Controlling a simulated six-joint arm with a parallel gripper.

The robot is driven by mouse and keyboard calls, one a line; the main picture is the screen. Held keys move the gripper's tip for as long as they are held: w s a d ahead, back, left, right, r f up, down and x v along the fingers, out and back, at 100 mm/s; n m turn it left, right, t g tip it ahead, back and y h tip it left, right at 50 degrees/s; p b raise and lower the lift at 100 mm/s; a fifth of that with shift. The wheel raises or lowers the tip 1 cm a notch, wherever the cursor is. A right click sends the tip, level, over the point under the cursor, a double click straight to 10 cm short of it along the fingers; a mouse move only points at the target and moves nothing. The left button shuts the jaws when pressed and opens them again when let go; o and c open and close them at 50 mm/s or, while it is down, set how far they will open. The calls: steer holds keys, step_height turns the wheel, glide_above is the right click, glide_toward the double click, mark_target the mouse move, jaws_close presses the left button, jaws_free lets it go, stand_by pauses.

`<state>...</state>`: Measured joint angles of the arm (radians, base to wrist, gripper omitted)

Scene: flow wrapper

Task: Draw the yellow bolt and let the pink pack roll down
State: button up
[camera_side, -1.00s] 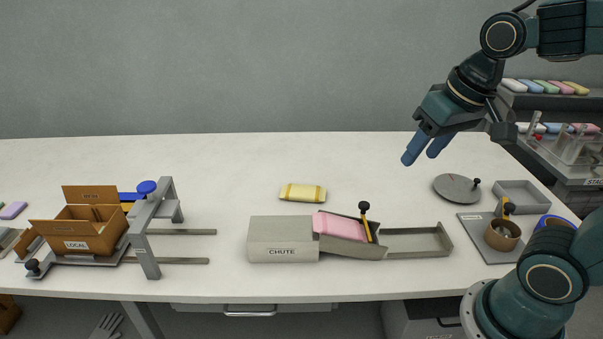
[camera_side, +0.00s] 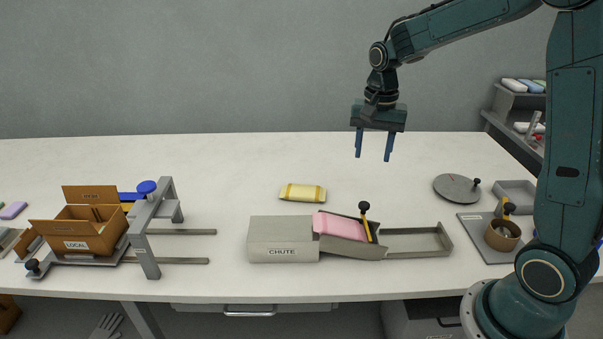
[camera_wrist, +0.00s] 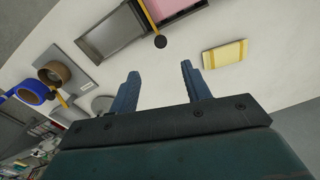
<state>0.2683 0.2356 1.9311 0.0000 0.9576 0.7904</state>
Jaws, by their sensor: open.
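The grey chute (camera_side: 284,239) lies at the middle of the table, with an open sloping channel to its right that ends in a grey tray (camera_side: 418,243). The pink pack (camera_side: 341,226) lies in the channel. The yellow bolt (camera_side: 367,239) with a black knob (camera_side: 364,206) stands across the channel at the pack's right side. In the wrist view, the pink pack (camera_wrist: 172,7), the bolt (camera_wrist: 149,14) and its knob (camera_wrist: 160,41) show at the top. My gripper (camera_side: 374,160) is open and empty, pointing down, high above the table and behind the bolt.
A yellow pack (camera_side: 303,193) lies behind the chute. To the right are a grey disc with a knob (camera_side: 456,188), a brown roll (camera_side: 502,235) on a grey plate and a shallow grey tray (camera_side: 515,195). An open carton (camera_side: 88,228) in a grey frame stands at left.

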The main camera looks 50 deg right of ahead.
mark_target(364, 204)
steer(key=shift+w+d+f, duration=0.3)
steer(key=shift+f, duration=0.2)
steer(key=shift+f, duration=6.85)
jaws_close()
